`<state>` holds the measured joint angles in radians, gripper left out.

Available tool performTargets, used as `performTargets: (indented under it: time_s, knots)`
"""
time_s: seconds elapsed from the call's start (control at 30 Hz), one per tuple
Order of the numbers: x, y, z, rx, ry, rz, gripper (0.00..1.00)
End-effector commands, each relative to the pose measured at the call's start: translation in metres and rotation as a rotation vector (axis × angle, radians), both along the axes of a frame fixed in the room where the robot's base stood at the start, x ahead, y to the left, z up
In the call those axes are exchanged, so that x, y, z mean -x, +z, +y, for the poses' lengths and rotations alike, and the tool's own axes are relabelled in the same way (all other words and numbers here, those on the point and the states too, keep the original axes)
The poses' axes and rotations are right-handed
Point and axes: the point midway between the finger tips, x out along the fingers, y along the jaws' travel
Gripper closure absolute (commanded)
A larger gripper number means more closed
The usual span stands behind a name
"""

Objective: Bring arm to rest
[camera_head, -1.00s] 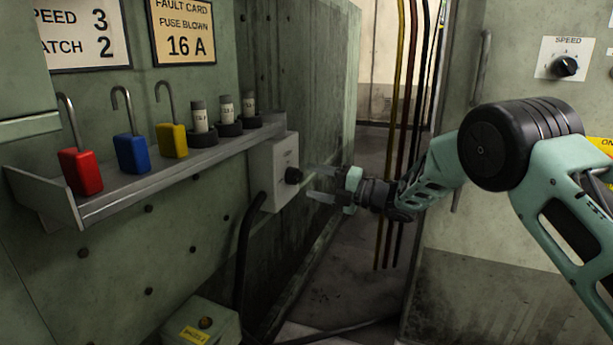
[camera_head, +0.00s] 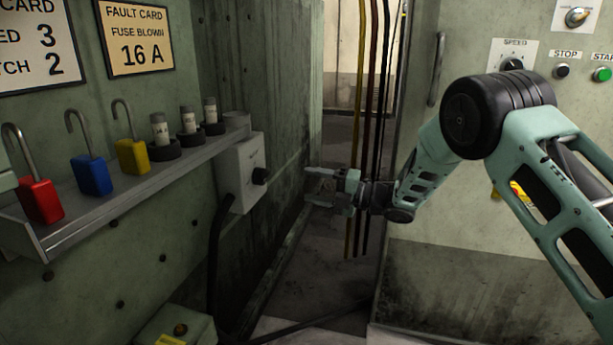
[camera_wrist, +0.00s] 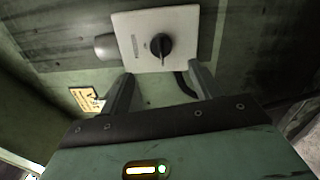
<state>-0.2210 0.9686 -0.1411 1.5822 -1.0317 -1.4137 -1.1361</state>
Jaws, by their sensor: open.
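My gripper (camera_head: 312,187) is open and empty in the head view, in mid-air to the right of a grey switch box with a black knob. The switch box (camera_head: 238,178) is fixed on the green wall, and a clear gap shows between its knob (camera_head: 260,175) and my fingertips. In the wrist view my two fingers (camera_wrist: 160,92) stand apart, with the switch box (camera_wrist: 182,20) and its black knob (camera_wrist: 161,45) beyond them. My arm is bent, reaching in from the right.
A shelf (camera_head: 95,222) on the left holds red (camera_head: 40,201), blue (camera_head: 91,175) and yellow (camera_head: 132,156) padlocks and several fuses. Hanging cables (camera_head: 366,120) pass just behind my gripper. A panel with a speed knob (camera_head: 512,64) stands at right. A small box (camera_head: 175,328) sits low at left.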

Motion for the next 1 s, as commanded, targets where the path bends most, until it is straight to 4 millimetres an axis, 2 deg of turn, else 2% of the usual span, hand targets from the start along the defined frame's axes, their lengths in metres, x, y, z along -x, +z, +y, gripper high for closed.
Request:
performTargets:
  time_s: [0.03, 0.17, 0.27, 0.37, 0.47, 0.57, 0.6, 0.7, 0.8, 1.0]
  knots:
    - [-0.001, 0.014, 0.005, -0.006, -0.036, 0.038, 0.37]
    - [-0.003, 0.044, 0.015, -0.023, -0.214, 0.258, 0.37]
    - [0.013, 0.061, 0.019, -0.047, -0.376, 0.5, 0.37]
    - [0.045, 0.068, 0.019, -0.069, -0.528, 0.751, 0.37]
    - [0.094, 0.068, 0.016, -0.077, -0.677, 1.006, 0.37]
    - [0.159, 0.064, 0.008, -0.069, -0.831, 1.256, 0.37]
    - [0.188, 0.062, 0.004, -0.06, -0.896, 1.35, 0.37]
    - [0.258, 0.055, -0.011, -0.03, -1.054, 1.55, 0.37]
    - [0.319, 0.051, -0.027, 0.006, -1.196, 1.698, 0.37]
    - [0.418, 0.049, -0.06, 0.078, -1.448, 1.888, 0.37]
